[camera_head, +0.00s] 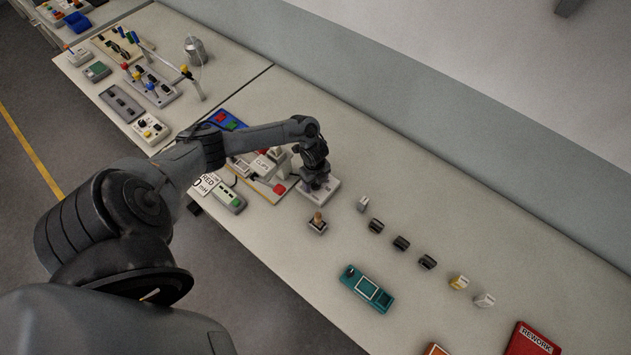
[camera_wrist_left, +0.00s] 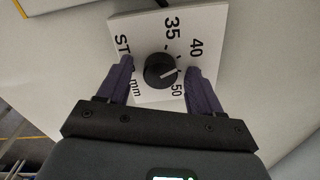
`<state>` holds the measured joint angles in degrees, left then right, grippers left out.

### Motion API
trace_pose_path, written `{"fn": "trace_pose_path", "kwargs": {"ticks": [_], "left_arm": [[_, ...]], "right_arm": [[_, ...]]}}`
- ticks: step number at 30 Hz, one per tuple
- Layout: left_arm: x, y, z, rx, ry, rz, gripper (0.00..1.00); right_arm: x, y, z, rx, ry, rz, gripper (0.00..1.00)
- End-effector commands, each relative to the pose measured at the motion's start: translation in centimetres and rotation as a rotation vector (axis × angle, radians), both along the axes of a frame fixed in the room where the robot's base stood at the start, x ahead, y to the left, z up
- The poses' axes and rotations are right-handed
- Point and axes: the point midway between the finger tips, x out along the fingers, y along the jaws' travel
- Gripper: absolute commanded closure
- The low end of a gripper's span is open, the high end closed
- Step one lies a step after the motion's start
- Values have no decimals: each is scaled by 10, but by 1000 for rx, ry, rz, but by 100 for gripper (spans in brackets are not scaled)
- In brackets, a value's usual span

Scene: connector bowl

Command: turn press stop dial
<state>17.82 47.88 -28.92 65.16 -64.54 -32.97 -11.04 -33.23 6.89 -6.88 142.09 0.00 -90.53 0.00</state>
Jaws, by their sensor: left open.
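The press stop dial is a black round knob (camera_wrist_left: 159,71) with a white pointer line on a white plate (camera_wrist_left: 203,22) marked STOP, mm, 35, 40 and 50. The pointer is toward the side between 40 and 50. My left gripper (camera_wrist_left: 158,72) is open, with one purple finger on each side of the knob; I cannot tell whether they touch it. In the head view my left gripper (camera_head: 316,184) is over the white dial plate (camera_head: 328,199), and hides the knob. My right gripper is not in view.
A small block with an orange-tan lever (camera_head: 317,222) stands just in front of the plate. A board with a red part and a CLIPS box (camera_head: 262,165) is at its left. Several small connectors (camera_head: 401,243) and a teal device (camera_head: 367,288) lie right, with clear table between.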

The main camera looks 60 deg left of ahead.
Motion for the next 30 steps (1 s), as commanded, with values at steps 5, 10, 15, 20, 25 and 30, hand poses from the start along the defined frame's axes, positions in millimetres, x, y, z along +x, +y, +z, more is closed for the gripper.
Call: {"fn": "trace_pose_path", "kwargs": {"ticks": [5,10,15,20,25,30], "left_arm": [[0,0,0,0,0,0,35],[0,0,0,0,0,0,55],[0,0,0,0,0,0,81],[0,0,0,0,-1,-1,91],[0,1,0,2,-1,-26,91],[1,1,-1,2,-2,-99,91]], "right_arm": [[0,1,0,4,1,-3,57],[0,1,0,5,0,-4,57],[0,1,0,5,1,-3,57],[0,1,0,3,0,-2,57],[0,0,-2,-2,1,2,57],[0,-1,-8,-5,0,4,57]]}}
